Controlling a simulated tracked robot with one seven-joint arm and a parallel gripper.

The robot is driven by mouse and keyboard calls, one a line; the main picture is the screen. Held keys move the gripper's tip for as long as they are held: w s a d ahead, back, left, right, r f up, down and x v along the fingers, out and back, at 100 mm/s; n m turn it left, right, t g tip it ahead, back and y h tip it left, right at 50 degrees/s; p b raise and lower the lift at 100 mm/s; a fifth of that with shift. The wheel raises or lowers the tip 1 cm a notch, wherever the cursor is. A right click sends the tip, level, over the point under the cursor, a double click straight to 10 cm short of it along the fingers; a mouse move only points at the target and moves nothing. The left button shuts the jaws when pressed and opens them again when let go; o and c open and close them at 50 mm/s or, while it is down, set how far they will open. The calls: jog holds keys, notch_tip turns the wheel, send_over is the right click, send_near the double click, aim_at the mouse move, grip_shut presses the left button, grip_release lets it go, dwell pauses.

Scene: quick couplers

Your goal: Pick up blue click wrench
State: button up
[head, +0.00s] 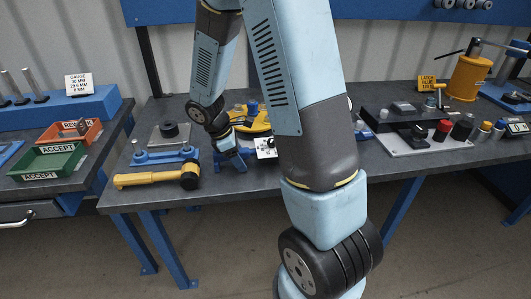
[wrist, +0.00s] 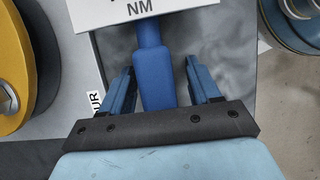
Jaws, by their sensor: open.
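In the wrist view, the blue handle of what looks like the blue click wrench (wrist: 153,75) lies between the two fingers of my gripper (wrist: 160,68). The fingers are open, with a gap visible on each side of the handle. A white label plate (wrist: 145,12) reading "NM" covers the upper part of the view, and the rest of the wrench is hidden there. In the head view, my gripper (head: 225,145) is low over the middle bench, beside a small white label (head: 265,148). My arm hides part of that area, and the wrench cannot be made out clearly there.
A yellow-handled tool (head: 150,179) lies at the bench's front left, with a blue fixture (head: 165,156) behind it. A yellow round part (wrist: 12,65) is close to my gripper's left. A blue round part (wrist: 290,25) is at its upper right.

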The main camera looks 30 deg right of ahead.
jog(key=shift+c, duration=0.3)
grip_shut()
dwell(0.5)
